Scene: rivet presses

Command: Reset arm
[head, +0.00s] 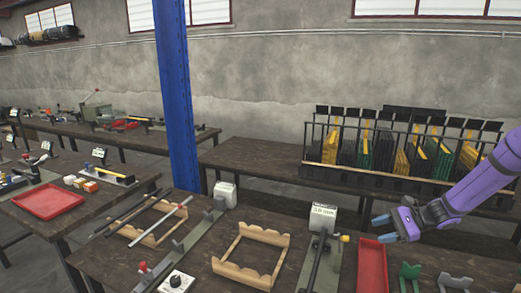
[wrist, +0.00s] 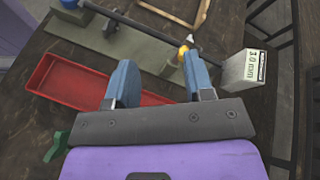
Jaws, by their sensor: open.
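My purple arm comes in from the right edge in the head view. My gripper (head: 379,228) is above the workbench near a red tray (head: 372,268) and a rivet press (head: 320,222). In the wrist view my gripper (wrist: 163,80) has its two blue-grey fingers spread apart, with nothing between them. The red tray (wrist: 60,82) lies below and to the left of the fingers there. The press's white block with a "3.0 mm" label (wrist: 243,68) is to the right of the fingers. I cannot tell the exact height above the bench.
Wooden frames (head: 250,255) and another press (head: 190,235) stand on the bench to the left. Green holders (head: 411,276) are at the right. A rack of yellow, green and black pieces (head: 400,150) stands on the back table. A blue post (head: 176,100) rises behind the bench.

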